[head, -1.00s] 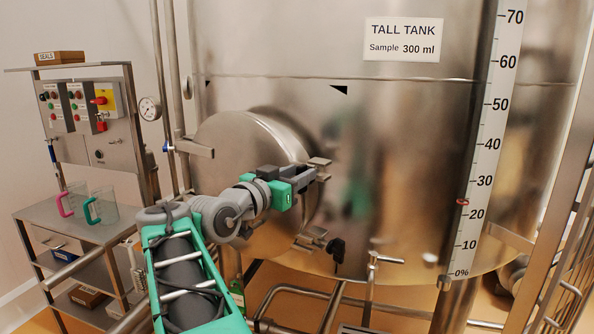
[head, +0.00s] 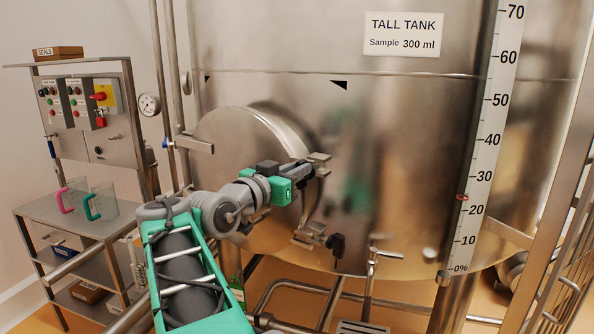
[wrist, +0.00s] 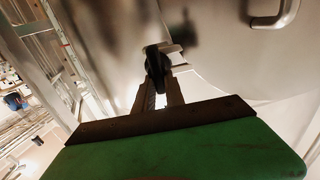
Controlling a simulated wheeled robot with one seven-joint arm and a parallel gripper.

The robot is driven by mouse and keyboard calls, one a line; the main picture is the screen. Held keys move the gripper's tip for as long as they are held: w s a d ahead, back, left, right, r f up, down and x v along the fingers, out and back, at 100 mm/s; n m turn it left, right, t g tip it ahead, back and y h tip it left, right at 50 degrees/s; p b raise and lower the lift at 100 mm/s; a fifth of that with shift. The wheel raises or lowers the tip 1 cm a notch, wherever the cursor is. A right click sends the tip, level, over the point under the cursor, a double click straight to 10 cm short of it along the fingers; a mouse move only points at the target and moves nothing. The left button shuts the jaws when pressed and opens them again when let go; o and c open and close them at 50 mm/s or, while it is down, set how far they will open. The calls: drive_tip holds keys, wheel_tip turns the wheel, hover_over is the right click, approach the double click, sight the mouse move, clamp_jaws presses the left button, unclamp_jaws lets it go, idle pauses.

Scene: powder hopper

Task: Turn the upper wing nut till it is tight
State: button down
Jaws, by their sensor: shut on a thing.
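The upper wing nut is a small dark knob (wrist: 153,62) in the wrist view, between the fingertips of my gripper (wrist: 158,80). My gripper (head: 308,171) is shut on it at the right edge of the round steel door (head: 240,140). In the head view my fingers and the upper clamp bracket (head: 319,157) hide most of this nut. A lower wing nut (head: 336,245), black, sits on a similar clamp at the door's lower right. How tight the upper nut is cannot be seen.
The tall tank (head: 400,150) stands right behind the gripper. A pipe with a valve handle (head: 385,255) stands below right. A metal shelf cart (head: 75,215) with two jugs and a control panel (head: 90,110) stands at the left. A pressure gauge (head: 149,104) is near it.

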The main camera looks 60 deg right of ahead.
drive_tip(key=shift+f+b, duration=0.15)
drive_tip(key=shift+b, duration=0.45)
drive_tip(key=m+b, duration=0.4)
drive_tip(key=b, duration=0.2)
drive_tip(key=s+f+m+b, duration=0.1)
drive_tip(key=m+b, duration=0.4)
drive_tip(key=b, duration=0.2)
drive_tip(key=m+b, duration=0.4)
drive_tip(key=b, duration=0.3)
drive_tip(key=shift+s+a+f, duration=0.1)
drive_tip(key=shift+s+f, duration=0.1)
drive_tip(key=shift+s, duration=0.1)
drive_tip(key=shift+f+m+b, duration=0.1)
drive_tip(key=shift+m+b, duration=1.7)
drive_tip(key=shift+m, duration=0.7)
drive_tip(key=c, duration=1.4)
unclamp_jaws()
